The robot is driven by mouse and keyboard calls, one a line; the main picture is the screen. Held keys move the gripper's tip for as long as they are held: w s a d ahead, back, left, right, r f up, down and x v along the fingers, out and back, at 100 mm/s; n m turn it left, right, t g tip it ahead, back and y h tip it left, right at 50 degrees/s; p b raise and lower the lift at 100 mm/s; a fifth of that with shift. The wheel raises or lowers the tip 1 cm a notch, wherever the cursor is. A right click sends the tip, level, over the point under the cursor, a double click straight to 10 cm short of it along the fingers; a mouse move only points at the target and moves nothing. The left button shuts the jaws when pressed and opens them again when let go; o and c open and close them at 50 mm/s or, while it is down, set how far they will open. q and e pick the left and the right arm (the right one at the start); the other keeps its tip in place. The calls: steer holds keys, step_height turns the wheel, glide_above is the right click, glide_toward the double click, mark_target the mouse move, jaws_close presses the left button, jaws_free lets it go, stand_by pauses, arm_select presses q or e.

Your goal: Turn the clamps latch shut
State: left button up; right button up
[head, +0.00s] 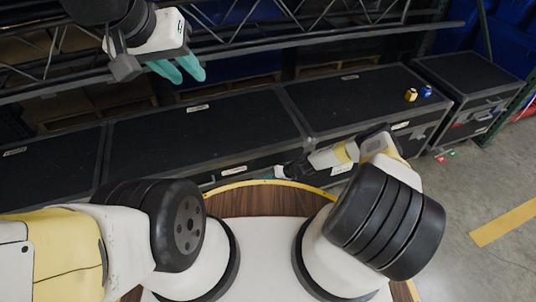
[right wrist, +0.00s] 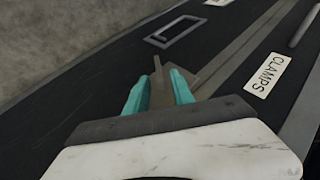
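The clamps latch (right wrist: 160,92) is a grey-brown lever on the dark case front, seen in the right wrist view. In the head view my right gripper (head: 281,172) is at the front of the middle black case (head: 200,140); the latch is too small to make out there. My left gripper (head: 185,70) is empty above the cases, with its teal fingers apart.
Black strapped cases stand in a row, with another at the right (head: 470,75). A yellow and a blue small object (head: 426,91) sit on one lid. Metal rack beams (head: 260,42) run behind the cases. The grey floor at right (head: 470,200) is largely clear.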

steer(key=v, duration=0.7)
steer(key=shift+f, duration=0.1)
